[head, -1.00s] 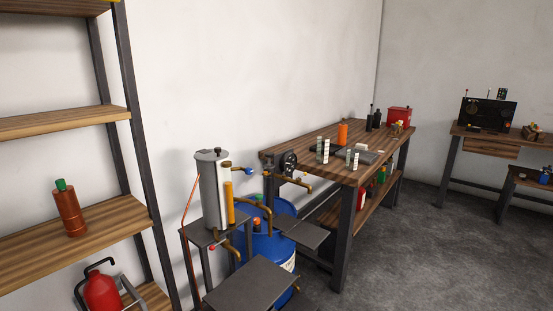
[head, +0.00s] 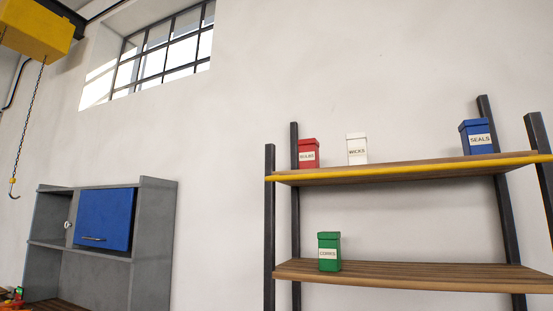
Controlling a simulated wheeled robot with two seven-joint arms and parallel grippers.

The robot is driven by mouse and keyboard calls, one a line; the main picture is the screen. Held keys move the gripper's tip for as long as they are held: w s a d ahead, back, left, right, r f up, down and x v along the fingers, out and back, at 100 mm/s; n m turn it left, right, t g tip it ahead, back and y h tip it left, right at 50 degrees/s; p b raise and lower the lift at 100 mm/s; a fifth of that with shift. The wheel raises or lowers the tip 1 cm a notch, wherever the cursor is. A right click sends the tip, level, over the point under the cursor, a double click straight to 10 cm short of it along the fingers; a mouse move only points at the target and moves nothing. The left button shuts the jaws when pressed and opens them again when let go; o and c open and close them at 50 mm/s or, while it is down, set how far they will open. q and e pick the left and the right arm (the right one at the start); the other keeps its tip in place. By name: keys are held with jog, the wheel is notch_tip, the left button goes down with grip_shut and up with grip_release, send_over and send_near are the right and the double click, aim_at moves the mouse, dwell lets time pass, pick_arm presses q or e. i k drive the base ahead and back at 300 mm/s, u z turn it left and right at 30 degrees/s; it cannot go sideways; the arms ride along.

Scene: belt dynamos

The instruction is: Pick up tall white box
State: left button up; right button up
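A tall white box (head: 357,149) with a dark-lettered label reading "WICKS" stands upright on the top shelf (head: 420,168), which has a yellow front edge. It is between a red box on its left and a blue box on its right, apart from both. Neither of my grippers shows in the head view.
A red box (head: 308,153) and a blue box (head: 476,137) labelled "SEALS" share the top shelf. A green box (head: 329,252) stands on the shelf below. A grey cabinet (head: 154,245) with a blue door is at left. A hook (head: 13,190) hangs at far left.

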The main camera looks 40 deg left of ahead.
aim_at(357, 150)
jog(key=u, duration=3.5)
jog(key=i, duration=1.8)
jog(key=z, duration=3.15)
